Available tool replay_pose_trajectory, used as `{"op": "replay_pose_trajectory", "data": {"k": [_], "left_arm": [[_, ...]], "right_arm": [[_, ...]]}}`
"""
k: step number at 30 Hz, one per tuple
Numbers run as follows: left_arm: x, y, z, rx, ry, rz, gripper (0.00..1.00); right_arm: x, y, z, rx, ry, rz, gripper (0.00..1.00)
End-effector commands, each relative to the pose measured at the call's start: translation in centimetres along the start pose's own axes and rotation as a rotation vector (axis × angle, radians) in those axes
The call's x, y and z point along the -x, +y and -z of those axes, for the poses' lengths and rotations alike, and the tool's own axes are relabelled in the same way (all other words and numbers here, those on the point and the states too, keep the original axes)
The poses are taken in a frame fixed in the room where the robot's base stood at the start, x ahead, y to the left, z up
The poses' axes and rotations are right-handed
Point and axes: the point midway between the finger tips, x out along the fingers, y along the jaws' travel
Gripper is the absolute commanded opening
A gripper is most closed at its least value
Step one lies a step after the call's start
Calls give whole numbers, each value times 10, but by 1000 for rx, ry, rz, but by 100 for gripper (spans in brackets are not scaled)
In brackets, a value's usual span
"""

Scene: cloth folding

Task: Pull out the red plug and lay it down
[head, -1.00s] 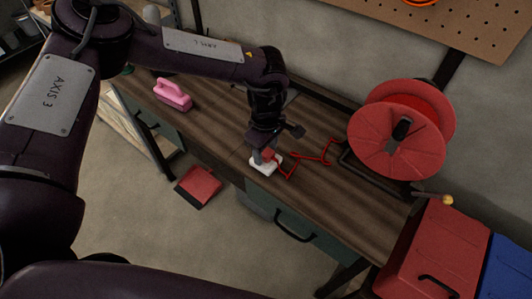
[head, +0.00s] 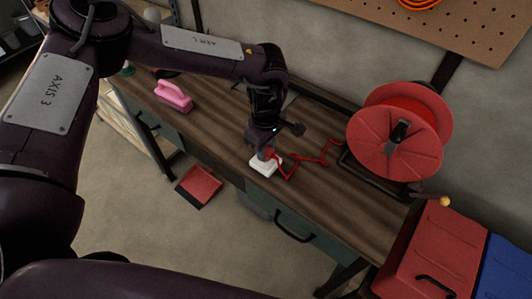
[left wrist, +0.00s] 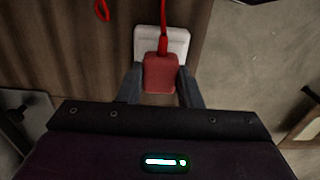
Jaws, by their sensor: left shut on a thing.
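The red plug (left wrist: 160,74) is between the two fingers of my left gripper (left wrist: 160,92) in the left wrist view. The fingers are shut on its sides. The white socket block (left wrist: 147,42) is behind the plug in that view. In the head view my left gripper (head: 264,152) points down over the white socket block (head: 264,168) near the table's front edge. The red plug (head: 269,153) shows there partly hidden by the gripper, just above the block. Whether its prongs are clear of the block is hidden. My right gripper is not in view.
A red cord (head: 310,161) runs right across the wooden table (head: 345,208) toward a red cable reel (head: 390,145). Red (head: 430,250) and blue bins are at lower right.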

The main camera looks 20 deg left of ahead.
Motion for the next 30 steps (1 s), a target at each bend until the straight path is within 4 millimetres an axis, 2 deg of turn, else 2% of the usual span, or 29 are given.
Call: {"op": "replay_pose_trajectory", "data": {"k": [30], "left_arm": [[43, 0, 0, 0, 0, -1, 0]], "right_arm": [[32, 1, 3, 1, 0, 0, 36]]}}
